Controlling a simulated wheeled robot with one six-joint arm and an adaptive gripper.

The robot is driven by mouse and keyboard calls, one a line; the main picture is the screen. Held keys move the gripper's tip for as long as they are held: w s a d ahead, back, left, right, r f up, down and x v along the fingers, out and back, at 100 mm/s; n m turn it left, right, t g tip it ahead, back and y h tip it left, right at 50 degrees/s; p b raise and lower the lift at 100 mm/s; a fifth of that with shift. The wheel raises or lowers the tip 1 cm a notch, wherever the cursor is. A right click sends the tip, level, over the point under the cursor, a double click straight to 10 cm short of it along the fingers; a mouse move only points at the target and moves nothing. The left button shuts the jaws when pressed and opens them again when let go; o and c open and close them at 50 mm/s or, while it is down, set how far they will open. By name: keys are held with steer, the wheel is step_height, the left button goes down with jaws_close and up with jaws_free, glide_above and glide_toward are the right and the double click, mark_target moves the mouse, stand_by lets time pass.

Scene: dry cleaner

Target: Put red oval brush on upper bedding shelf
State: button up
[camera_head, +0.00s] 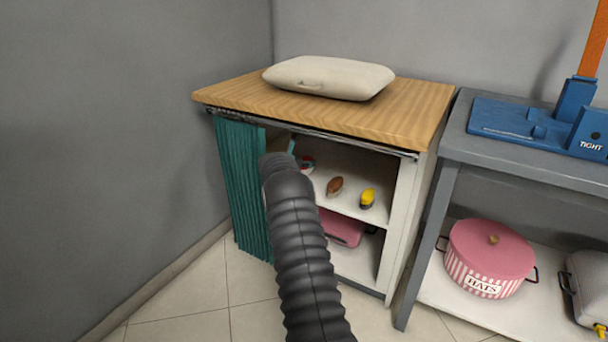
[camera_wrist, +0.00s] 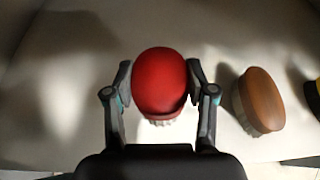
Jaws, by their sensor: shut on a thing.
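The red oval brush (camera_wrist: 160,82) is between the two fingers of my gripper (camera_wrist: 160,88) in the wrist view, with its pale bristles showing at the lower edge. My gripper is shut on its sides. The white upper shelf (camera_head: 345,203) of the wooden-topped cabinet lies behind and around the brush; it fills the wrist view as a pale surface (camera_wrist: 65,110). I cannot tell whether the bristles touch the shelf.
A brown oval brush (camera_head: 335,186) stands right of the red one, also in the wrist view (camera_wrist: 260,100). A yellow item (camera_head: 367,198) is further right. A teal curtain (camera_head: 240,185) hangs at the left. A pink item (camera_head: 341,228) lies on the lower shelf.

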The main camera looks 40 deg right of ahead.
steer(key=shift+f, duration=2.2)
steer(key=shift+f+b, duration=0.3)
steer(key=shift+b, duration=0.15)
steer(key=o, duration=1.3)
steer(key=shift+r+p, duration=0.2)
steer(key=shift+p, duration=0.2)
